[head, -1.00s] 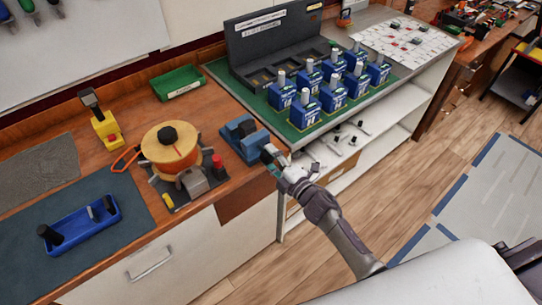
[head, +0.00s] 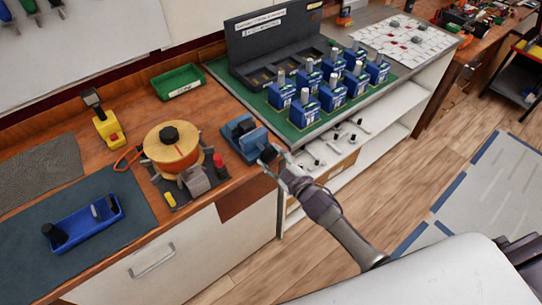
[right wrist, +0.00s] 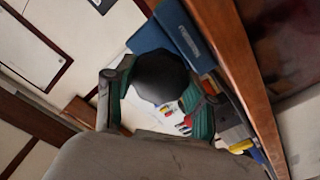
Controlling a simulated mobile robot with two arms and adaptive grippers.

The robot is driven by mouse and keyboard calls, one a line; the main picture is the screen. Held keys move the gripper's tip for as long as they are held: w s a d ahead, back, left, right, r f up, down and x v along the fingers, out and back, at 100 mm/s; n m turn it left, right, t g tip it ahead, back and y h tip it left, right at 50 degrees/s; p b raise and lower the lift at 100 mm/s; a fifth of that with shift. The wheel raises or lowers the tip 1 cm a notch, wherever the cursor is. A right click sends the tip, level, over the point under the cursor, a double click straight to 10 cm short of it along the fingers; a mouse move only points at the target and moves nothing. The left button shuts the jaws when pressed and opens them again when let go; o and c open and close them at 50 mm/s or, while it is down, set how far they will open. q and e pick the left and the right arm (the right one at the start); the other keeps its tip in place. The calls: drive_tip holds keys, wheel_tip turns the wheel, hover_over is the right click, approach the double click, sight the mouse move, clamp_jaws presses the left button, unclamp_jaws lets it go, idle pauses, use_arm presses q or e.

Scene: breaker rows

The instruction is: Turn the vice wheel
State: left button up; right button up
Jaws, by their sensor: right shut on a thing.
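The blue vice (head: 243,136) sits at the right end of the wooden bench, near its front edge. Its dark wheel (head: 268,153) faces the front edge. My right gripper (head: 274,158) is at the wheel and shut on it. In the right wrist view the black wheel (right wrist: 160,78) lies between the two fingers, one on each side, and the blue vice body (right wrist: 165,32) shows behind it. The gripper hides part of the wheel's rim. My left gripper is in neither view.
Left of the vice stands an orange spool (head: 171,147) on a dark base. A green mat (head: 270,112) with several blue breakers lies to the right. A blue tray (head: 82,222) is at the bench's left. The floor (head: 390,190) in front is clear.

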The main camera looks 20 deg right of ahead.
drive_tip(key=shift+f+m, duration=0.1)
drive_tip(key=shift+m, duration=0.3)
drive_tip(key=o, duration=1.2)
drive_tip(key=shift+c, duration=0.2)
drive_tip(key=v, duration=1.2)
